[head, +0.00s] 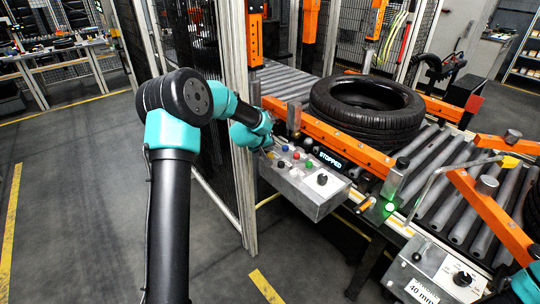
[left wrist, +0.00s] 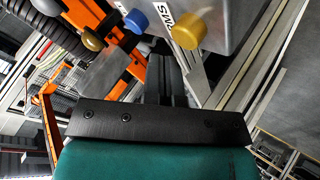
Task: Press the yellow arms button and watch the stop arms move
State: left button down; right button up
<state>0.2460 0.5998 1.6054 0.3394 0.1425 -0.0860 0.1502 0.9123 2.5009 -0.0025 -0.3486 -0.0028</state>
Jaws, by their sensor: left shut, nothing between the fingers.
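The yellow button (left wrist: 188,30) shows at the top of the left wrist view, on a metal control box beside lettering that is partly cut off. In the head view the control box (head: 330,200) stands in front of the conveyor, and its yellow button is hard to make out beside my gripper. My left gripper (head: 267,147) is at the box's left end, shut and empty. In the left wrist view its fingers (left wrist: 170,78) are dark and foreshortened below the button; I cannot tell whether they touch it. The stop arms cannot be singled out clearly.
The box also has a blue button (head: 285,148), a red one (head: 281,164), a green one (head: 309,164) and a black knob (head: 322,180). A display (head: 329,159) reads STOPPED. A tyre (head: 340,118) lies on the conveyor behind orange rails (head: 350,148). A mesh fence post (head: 237,120) stands close by.

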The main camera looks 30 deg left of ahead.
aim_at(269, 154)
pick_arm(q)
jog(key=shift+f, duration=0.1)
dwell(0.7)
jog(key=shift+f, duration=0.3)
jog(key=shift+f, duration=0.5)
dwell(0.8)
dwell(0.4)
jog(key=shift+r, duration=1.05)
jog(key=shift+r, duration=2.4)
